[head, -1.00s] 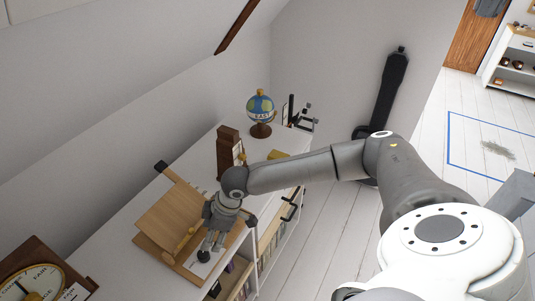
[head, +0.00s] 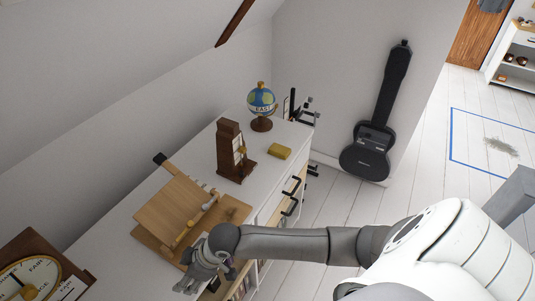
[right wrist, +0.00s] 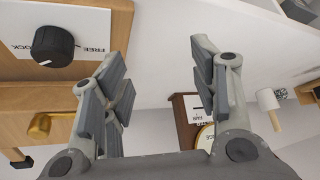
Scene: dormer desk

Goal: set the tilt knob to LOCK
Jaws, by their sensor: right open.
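The tilt knob (right wrist: 52,45) is a dark, ridged round knob at the upper left of the right wrist view. Which word the knob points to is not clear. My right gripper (right wrist: 157,55) is open and empty, to the right of the knob and apart from it. My left gripper is not in view.
A wooden dial box (head: 55,254) stands at the lower left of the head view. A brown wooden device (head: 229,150), a yellow block (head: 280,152) and a globe (head: 262,100) stand farther back on the white desktop. A guitar case (head: 370,152) leans against the wall.

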